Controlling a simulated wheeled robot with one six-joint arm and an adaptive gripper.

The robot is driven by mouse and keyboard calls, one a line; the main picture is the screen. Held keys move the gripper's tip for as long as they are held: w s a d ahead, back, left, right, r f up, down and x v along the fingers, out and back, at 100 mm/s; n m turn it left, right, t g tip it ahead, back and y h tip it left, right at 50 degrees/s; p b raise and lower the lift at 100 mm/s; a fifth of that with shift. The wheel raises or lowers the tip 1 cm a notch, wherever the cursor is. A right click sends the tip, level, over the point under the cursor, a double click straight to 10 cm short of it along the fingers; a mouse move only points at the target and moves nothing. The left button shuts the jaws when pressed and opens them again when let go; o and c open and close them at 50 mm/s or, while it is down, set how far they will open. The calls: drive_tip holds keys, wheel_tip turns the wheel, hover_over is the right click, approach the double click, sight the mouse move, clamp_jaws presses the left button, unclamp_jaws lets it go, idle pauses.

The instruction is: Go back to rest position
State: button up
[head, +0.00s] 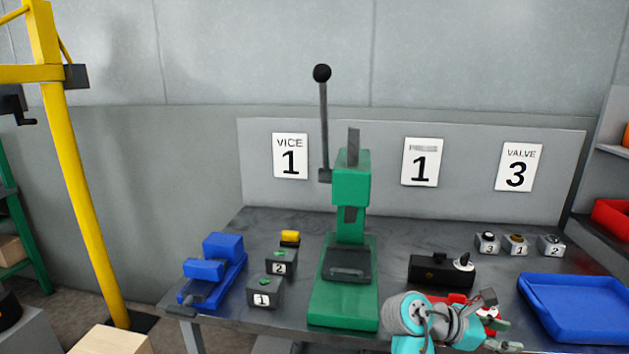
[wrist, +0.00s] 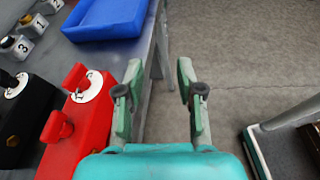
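My gripper (wrist: 160,75) is open, with its two green fingers apart and nothing between them. In the wrist view it hangs past the bench edge, over bare floor. In the head view my gripper (head: 505,334) is at the front right of the bench, beside my arm. A red block (wrist: 82,128) with a red lever and a white dial is left of the fingers, apart from them. It is mostly hidden by my arm in the head view. A green press (head: 351,190) stands mid-bench with its black-knobbed lever upright.
A blue tray (head: 575,281) lies at the bench's right. A black block (head: 432,270) sits behind my arm. Small numbered blocks (head: 487,243) stand at the back right. A blue vice (head: 203,270) is at the left. A yellow post (head: 75,180) stands left of the bench.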

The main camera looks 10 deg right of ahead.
wheel_tip(320, 180, down, 11)
drive_tip(key=s+a+n+t, duration=0.1)
drive_tip(key=s+a+t, duration=0.1)
drive_tip(key=t, duration=0.2)
drive_tip(key=s+a+f+m+t+y, duration=0.1)
drive_tip(key=s+a+f+t+y, duration=0.3)
drive_tip(key=s+a+f, duration=0.3)
drive_tip(key=s+a+f+m+t+y, duration=0.1)
drive_tip(key=s+a+f+t+y, duration=0.4)
drive_tip(key=f, duration=0.4)
drive_tip(key=s+a+r+m+y, duration=0.1)
drive_tip(key=s+a+m+y, duration=0.2)
drive_tip(key=s, duration=0.4)
drive_tip(key=s+a+r+m, duration=0.1)
drive_tip(key=s+a+m, duration=0.1)
drive_tip(key=s+a, duration=0.45)
drive_tip(key=s+a+r+m+t+y, duration=0.1)
drive_tip(key=s+r+m+t+y, duration=0.1)
drive_tip(key=s+r+m, duration=0.7)
drive_tip(key=s+r+t, duration=0.1)
drive_tip(key=s+r, duration=0.1)
drive_tip(key=s, duration=0.1)
drive_tip(key=shift+s+r, duration=0.2)
drive_tip(key=shift+s, duration=0.2)
